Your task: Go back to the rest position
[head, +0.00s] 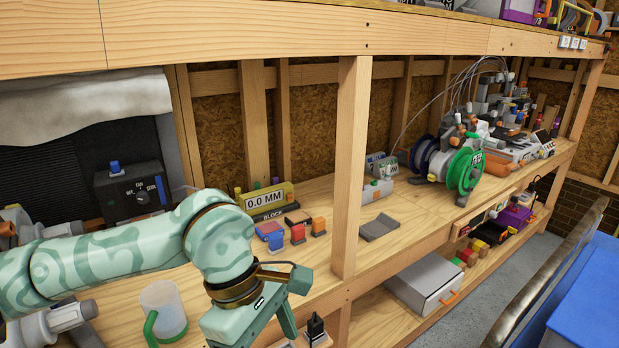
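My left arm (110,250), pale green with darker swirls, reaches in from the left over the wooden workbench (375,255). My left gripper (282,318) hangs over the near edge of the bench, pointing down and to the right. One finger shows, and the rest is hidden or too near the bottom edge, so I cannot tell whether it is open or shut. I see nothing held in it. My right gripper is not in view.
A wooden post (351,165) stands just right of my arm. A clear mug (163,308) with a green handle is beneath it. A block labelled 0.0 MM (265,199), green spool (465,171) and grey box (426,281) are further off. A blue surface (590,300) lies right.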

